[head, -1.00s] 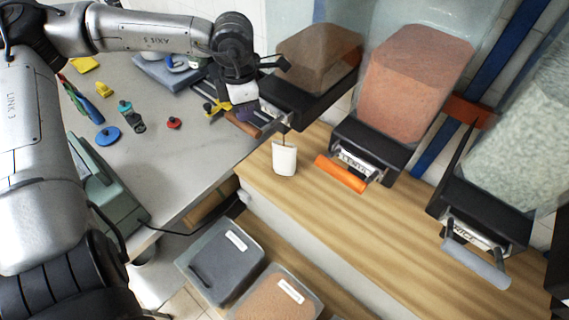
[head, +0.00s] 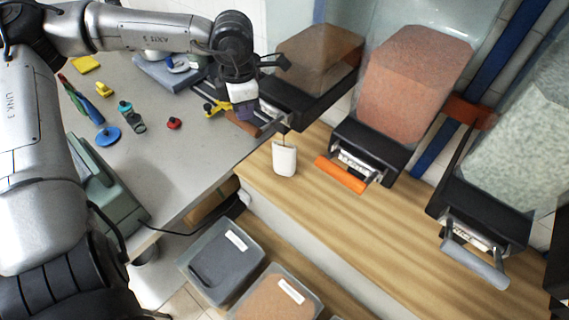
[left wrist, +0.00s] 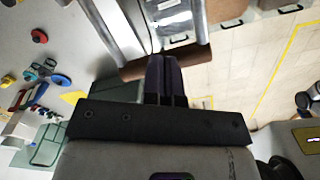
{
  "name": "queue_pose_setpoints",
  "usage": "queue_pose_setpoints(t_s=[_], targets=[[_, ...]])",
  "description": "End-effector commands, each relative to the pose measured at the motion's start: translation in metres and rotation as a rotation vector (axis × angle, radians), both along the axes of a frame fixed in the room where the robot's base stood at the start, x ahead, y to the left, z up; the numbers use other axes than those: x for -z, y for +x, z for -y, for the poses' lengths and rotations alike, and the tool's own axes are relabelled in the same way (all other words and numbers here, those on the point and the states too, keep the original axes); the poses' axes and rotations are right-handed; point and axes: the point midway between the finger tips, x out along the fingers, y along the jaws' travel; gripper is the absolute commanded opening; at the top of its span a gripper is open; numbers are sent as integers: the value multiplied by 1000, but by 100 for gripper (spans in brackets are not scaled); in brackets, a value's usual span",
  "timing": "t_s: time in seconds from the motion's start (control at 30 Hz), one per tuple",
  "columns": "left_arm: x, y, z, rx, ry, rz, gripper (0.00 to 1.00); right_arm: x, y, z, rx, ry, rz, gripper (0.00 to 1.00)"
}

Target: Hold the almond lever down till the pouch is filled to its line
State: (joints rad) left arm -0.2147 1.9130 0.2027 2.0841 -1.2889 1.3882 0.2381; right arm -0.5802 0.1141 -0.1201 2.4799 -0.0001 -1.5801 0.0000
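The brown almond lever (head: 243,124) sticks out from the front of the leftmost dispenser (head: 300,100). My left gripper (head: 243,110) is at this lever from above, its dark fingers touching or very near it. In the left wrist view the fingers (left wrist: 166,75) are together, with nothing between them, and their tips are at the brown lever bar (left wrist: 135,70). The white pouch (head: 284,159) stands upright on the wooden counter below the spout. A thin yellowish-brown strand shows between spout and pouch. The pouch's line and fill level cannot be made out. My right gripper is out of view.
A dispenser with an orange lever (head: 341,174) and one with a grey lever (head: 475,263) stand to the right. The wooden counter (head: 390,230) is clear around the pouch. Small coloured items lie on the grey table (head: 165,150). Two bins (head: 222,262) are below.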

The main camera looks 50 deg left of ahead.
Motion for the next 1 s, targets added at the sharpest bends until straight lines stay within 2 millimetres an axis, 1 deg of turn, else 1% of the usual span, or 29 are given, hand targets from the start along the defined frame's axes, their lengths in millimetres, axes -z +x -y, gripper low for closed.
queue_pose_setpoints(t_s=[0.4,0.53,0.63,1.0], targets=[[-57,0,0,1,1,0,0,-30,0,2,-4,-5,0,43],[-73,0,0,0,1,0,0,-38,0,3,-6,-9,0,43],[-77,0,0,0,-1,0,0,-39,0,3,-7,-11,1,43],[-76,0,0,0,-1,0,0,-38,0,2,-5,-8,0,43]])
